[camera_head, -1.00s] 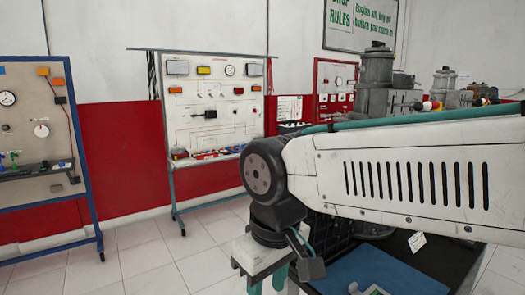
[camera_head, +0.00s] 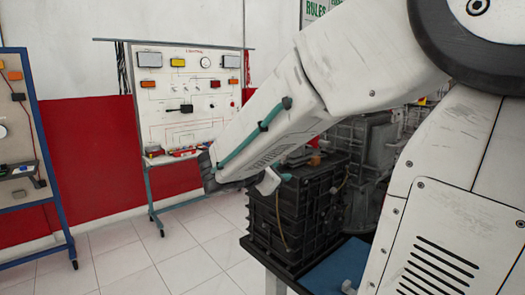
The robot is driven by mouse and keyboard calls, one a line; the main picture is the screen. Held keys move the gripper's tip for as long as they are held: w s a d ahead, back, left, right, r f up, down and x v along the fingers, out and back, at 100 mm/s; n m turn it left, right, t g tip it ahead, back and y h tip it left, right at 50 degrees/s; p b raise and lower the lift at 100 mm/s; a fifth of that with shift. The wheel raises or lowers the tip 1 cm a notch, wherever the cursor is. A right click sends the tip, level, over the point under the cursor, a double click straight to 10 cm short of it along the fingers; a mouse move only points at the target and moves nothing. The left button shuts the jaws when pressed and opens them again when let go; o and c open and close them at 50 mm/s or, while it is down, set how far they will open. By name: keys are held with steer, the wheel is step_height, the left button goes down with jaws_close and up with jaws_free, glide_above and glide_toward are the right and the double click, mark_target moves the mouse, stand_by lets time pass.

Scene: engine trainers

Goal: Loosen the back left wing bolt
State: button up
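A black ribbed engine block (camera_head: 275,222) stands on a bench, partly behind my arm. No wing bolt can be made out on it at this size; my arm crosses in front of its upper left part. The far end of my arm hangs in front of and just left of the block's top. A small white part (camera_head: 268,182) shows below my arm there, but I cannot tell what it belongs to. The fingers of my gripper cannot be seen.
A blue mat (camera_head: 338,268) lies on the bench right of the block, with a pale object (camera_head: 349,286) at its edge. Grey engine machinery (camera_head: 375,145) stands behind. A wall-side trainer board (camera_head: 190,100) and a blue-framed board (camera_head: 15,130) stand left. Tiled floor between is clear.

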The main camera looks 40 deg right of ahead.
steer(key=w+d+n+t+h, duration=0.2)
steer(key=w+n+t, duration=0.4)
steer(key=w+n, duration=0.4)
steer(key=shift+m, duration=0.4)
steer(key=x, duration=0.5)
steer(key=w+x, duration=0.1)
steer(key=x, duration=0.1)
steer(key=shift+r, duration=0.35)
jaws_close()
